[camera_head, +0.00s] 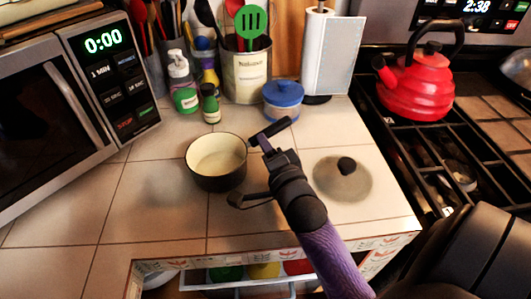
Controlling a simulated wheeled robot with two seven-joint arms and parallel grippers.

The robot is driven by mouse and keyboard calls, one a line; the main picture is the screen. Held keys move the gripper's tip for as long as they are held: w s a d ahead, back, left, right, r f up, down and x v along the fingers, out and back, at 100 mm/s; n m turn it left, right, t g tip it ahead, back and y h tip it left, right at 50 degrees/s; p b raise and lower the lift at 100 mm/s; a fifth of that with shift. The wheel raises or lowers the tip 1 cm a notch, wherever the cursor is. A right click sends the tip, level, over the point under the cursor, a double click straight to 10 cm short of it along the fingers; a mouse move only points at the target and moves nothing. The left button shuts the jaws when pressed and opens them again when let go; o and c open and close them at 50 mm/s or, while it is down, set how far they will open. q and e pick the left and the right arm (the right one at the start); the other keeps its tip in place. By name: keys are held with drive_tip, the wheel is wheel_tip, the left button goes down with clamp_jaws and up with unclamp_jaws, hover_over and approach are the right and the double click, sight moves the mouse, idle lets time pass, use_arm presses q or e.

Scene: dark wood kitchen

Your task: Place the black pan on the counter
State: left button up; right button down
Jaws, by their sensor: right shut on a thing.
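The black pan (216,166) has a cream inside and sits upright over the tiled counter (143,225), left of the middle of the view. Its dark handle (279,125) points up and to the right. My right gripper (264,143) reaches in from the bottom right on a purple arm and is shut on the pan handle, near where it joins the pan. I cannot tell whether the pan's base touches the tiles or hangs just above them. My left gripper is not in view.
A round lid (338,181) lies right of my arm. A blue-lidded pot (284,98), utensil can (247,73) and bottles stand behind. The microwave (55,105) is left; the stove with a red kettle (415,85) is right. An open drawer (238,285) is below. Tiles left of the pan are clear.

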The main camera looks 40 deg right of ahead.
drive_tip(key=shift+f, duration=0.5)
drive_tip(key=shift+r, duration=0.15)
drive_tip(key=c, duration=0.6)
unclamp_jaws()
drive_tip(key=p+v, duration=0.2)
drive_tip(key=v, duration=0.9)
drive_tip(key=shift+s+a, duration=0.15)
drive_tip(key=shift+s, duration=0.3)
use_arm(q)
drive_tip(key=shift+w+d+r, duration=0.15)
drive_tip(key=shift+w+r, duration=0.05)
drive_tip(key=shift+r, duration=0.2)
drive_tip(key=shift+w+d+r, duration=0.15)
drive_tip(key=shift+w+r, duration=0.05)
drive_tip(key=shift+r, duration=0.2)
